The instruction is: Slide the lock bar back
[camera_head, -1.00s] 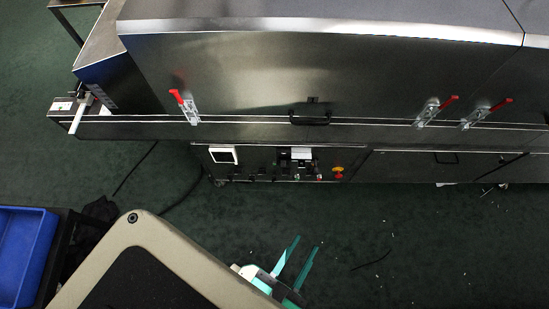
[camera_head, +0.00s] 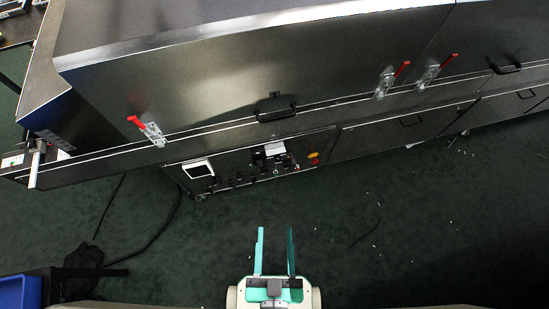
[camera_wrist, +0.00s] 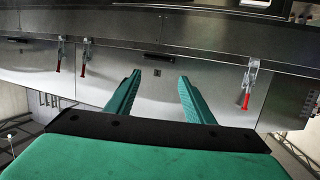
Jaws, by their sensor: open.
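I cannot tell for certain which part is the lock bar. A pale bar-shaped handle (camera_head: 36,166) sticks out at the left end of the steel dryer (camera_head: 230,85). Red-handled latches sit along the dryer's seam: one at left (camera_head: 152,132) and two at right (camera_head: 386,82) (camera_head: 428,75). The wrist view shows latches at its left (camera_wrist: 84,58) and right (camera_wrist: 247,84). My gripper (camera_head: 275,232) is open and empty over the floor, apart from the dryer. Its teal fingers (camera_wrist: 154,100) point toward the dryer front in the wrist view.
A black door handle (camera_head: 276,113) and a control panel (camera_head: 235,165) are on the dryer's front. A blue bin (camera_head: 20,292) stands at the lower left. A dark cable (camera_head: 150,230) lies on the green floor. Floor between my gripper and the dryer is mostly clear.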

